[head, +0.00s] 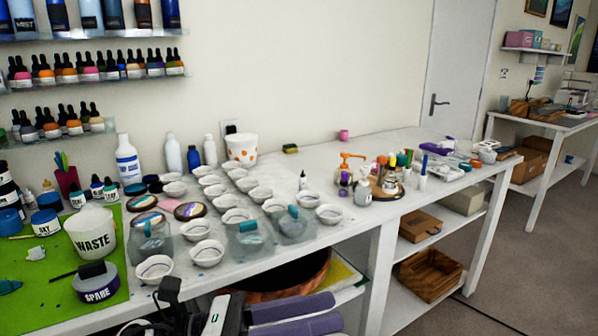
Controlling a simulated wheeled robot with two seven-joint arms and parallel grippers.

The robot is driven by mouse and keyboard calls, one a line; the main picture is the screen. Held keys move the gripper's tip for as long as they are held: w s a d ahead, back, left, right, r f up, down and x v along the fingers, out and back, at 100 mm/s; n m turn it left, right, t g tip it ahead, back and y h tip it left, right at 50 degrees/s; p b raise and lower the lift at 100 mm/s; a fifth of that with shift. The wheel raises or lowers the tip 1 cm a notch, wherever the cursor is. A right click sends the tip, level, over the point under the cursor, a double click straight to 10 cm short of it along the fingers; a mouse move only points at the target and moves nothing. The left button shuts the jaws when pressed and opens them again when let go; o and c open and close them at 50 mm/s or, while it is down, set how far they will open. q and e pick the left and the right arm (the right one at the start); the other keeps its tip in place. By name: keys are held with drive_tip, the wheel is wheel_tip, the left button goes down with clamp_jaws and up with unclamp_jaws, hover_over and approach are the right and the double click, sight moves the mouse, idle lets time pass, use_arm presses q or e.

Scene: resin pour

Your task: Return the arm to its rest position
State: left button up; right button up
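My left gripper (338,309) is at the bottom edge of the head view, in front of the worktable (345,232). Its two purple-grey fingers lie side by side and point right; the gap between them looks narrow, and I cannot tell whether it is open or shut. I see nothing held at its tips. Its dark body and cables are partly cut off by the frame. My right gripper is not in view.
White bowls (206,253) and clear jars (250,240) stand near the front edge. A WASTE cup (91,232) and SPARE tub (96,282) are on a green mat (40,285). Floor (520,260) at right is clear.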

use_arm(q)
drive_tip(key=w+a+f+n+t+y, duration=0.2)
drive_tip(key=a+f+n+t+y, duration=0.4)
drive_tip(key=n, duration=0.9)
drive_tip(key=w+a+f+n+t+y, duration=0.35)
drive_tip(key=f+n+t, duration=0.4)
drive_tip(key=n, duration=0.65)
drive_tip(key=s+a+f+n+g+y, duration=0.4)
drive_tip(key=s+f+n, duration=0.5)
drive_tip(key=f, duration=0.3)
drive_tip(key=s+a+f+n+g+y, duration=0.3)
drive_tip(key=s+a+f+n, duration=0.2)
drive_tip(key=s+f+n, duration=0.3)
drive_tip(key=s+f, duration=0.3)
drive_tip(key=f, duration=0.2)
drive_tip(key=shift+f+n+g+y, duration=0.3)
drive_tip(key=shift+n+g+y, duration=0.05)
drive_tip(key=shift+n, duration=0.05)
drive_tip(key=shift+s, duration=0.1)
